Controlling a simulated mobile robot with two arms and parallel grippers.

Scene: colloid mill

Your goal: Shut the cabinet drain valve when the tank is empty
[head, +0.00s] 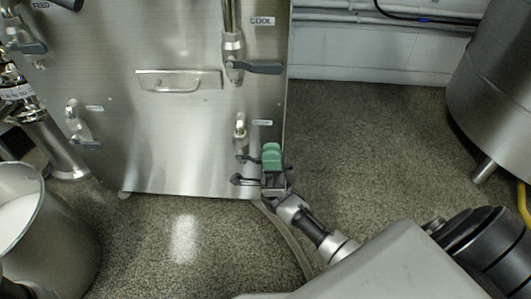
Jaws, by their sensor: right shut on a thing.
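The steel cabinet (180,120) fills the upper left of the head view. A small valve (240,128) sits low near its right edge, beside a small label too small to read. My right gripper (240,169) reaches in from the lower right and is shut at this valve, just below its body. The valve's handle is mostly hidden by the fingers, so its angle cannot be told. A green block shows on top of the gripper. My left gripper is not in view. The inside of the tank does not show.
Valves with grey levers are at COOL (262,68), FEED (30,47) and the lower left (86,143). A bucket (40,190) with white contents stands at left. A steel vessel (500,85) stands at right. A hose (295,245) runs along the floor below the gripper.

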